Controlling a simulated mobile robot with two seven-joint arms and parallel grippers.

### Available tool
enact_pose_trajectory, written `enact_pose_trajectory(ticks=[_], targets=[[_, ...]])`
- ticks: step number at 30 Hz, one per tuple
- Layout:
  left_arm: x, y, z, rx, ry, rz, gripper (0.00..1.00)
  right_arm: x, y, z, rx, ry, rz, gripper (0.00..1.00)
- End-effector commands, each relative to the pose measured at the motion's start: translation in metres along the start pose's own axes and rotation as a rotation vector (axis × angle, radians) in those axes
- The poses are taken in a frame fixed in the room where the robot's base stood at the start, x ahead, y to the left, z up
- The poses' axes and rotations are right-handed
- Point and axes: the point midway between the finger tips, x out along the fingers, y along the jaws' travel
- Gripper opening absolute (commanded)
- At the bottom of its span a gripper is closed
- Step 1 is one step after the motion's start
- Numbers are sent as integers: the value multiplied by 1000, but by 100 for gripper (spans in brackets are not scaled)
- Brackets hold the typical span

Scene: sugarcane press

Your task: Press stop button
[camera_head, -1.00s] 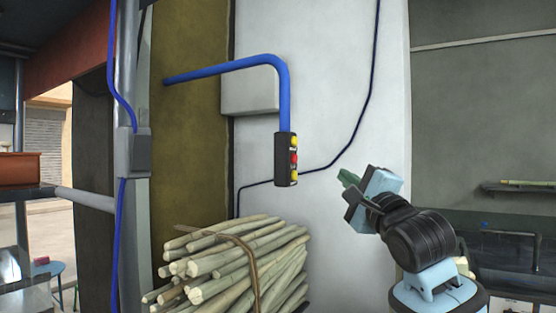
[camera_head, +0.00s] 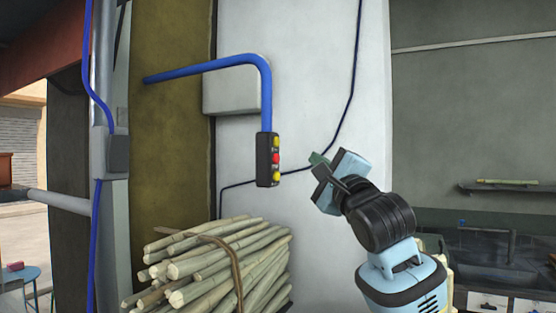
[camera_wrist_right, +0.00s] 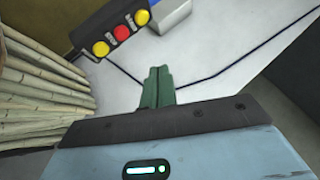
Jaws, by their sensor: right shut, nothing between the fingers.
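The black control box (camera_head: 264,160) hangs at the end of a blue bent pipe (camera_head: 250,62). On its face is a red button (camera_head: 276,159) between two yellow buttons. In the right wrist view the red button (camera_wrist_right: 122,32) sits between the yellow buttons, ahead and to the left of my fingers. My right gripper (camera_head: 316,160) is shut and empty, to the right of the box and apart from it. Its green fingers (camera_wrist_right: 157,87) are together in the right wrist view. My left gripper is not in view.
A tied bundle of sugarcane (camera_head: 215,265) stands below the box. A grey box (camera_head: 232,97) is on the pale wall behind the pipe. A dark cable (camera_head: 345,110) runs along that wall. A sink (camera_head: 478,272) is at the right.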

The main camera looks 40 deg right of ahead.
Motion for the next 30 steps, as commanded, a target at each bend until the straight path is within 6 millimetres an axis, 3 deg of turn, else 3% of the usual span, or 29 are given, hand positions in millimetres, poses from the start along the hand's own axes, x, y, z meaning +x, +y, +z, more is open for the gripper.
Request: enact_pose_trajectory(ticks=[12,30], targets=[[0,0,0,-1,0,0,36,33,24,24,2,0,-1,0],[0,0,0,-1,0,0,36,39,28,29,-2,0,-1,0]])
